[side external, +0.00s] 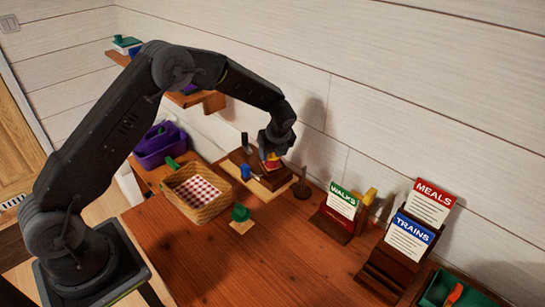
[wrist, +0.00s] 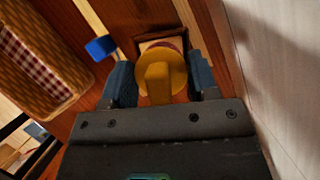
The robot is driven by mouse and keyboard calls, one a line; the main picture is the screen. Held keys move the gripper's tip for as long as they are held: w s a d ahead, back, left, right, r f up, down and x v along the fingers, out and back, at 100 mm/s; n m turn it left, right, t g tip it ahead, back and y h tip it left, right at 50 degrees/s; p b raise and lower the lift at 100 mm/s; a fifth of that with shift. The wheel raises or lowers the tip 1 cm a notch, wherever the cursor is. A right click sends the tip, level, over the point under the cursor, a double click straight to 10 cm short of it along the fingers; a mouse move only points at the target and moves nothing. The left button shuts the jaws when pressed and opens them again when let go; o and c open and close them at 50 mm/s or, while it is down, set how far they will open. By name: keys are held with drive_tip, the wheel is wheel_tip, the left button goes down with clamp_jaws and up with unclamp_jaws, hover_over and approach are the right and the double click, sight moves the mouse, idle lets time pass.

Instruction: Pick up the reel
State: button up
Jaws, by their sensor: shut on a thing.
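The reel (wrist: 162,72) shows in the wrist view as a round yellow piece with a darker reddish part behind it. My gripper (wrist: 163,80) is shut on it, with one blue-grey finger on each side. In the side external view my gripper (side external: 272,148) points down over a dark wooden holder near the wall, and a little of the reel (side external: 272,160) shows yellow and red beneath it. I cannot tell whether the reel is clear of the holder. Its far side is hidden.
A basket with a checked cloth (side external: 193,188) stands left of the gripper. A blue piece (side external: 245,171) is close by, and a green object (side external: 240,213) sits in front. Card holders (side external: 341,203) stand to the right. The wall is close behind; the front of the table is clear.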

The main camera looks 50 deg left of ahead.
drive_tip(key=shift+r, duration=0.1)
wheel_tip(320, 180, up, 4)
drive_tip(key=shift+a+r, duration=0.1)
drive_tip(key=shift+r, duration=0.1)
drive_tip(key=s+a+r, duration=0.6)
drive_tip(key=s+a, duration=0.1)
drive_tip(key=a, duration=0.3)
drive_tip(key=s+a+f+n+g, duration=0.2)
drive_tip(key=s+n, duration=0.3)
drive_tip(key=s, duration=0.3)
drive_tip(key=s+a+f+n+g+h, duration=0.15)
drive_tip(key=s+n, duration=0.25)
drive_tip(key=s, duration=0.4)
drive_tip(key=s+a+f+n+g, duration=0.1)
drive_tip(key=s+a+n, duration=0.2)
drive_tip(key=s+n, duration=0.35)
drive_tip(key=shift+m+g, duration=0.25)
drive_tip(key=shift+m, duration=0.6)
drive_tip(key=shift+w+d+f, duration=1.15)
drive_tip(key=shift+w+f, duration=0.1)
drive_tip(key=shift+f, duration=0.6)
drive_tip(key=shift+w+d+f, duration=1.15)
drive_tip(key=shift+w+f, duration=0.1)
drive_tip(key=shift+f, duration=0.65)
drive_tip(key=shift+w+d+f, duration=1.15)
drive_tip(key=shift+w+f, duration=0.1)
drive_tip(key=shift+f, duration=0.6)
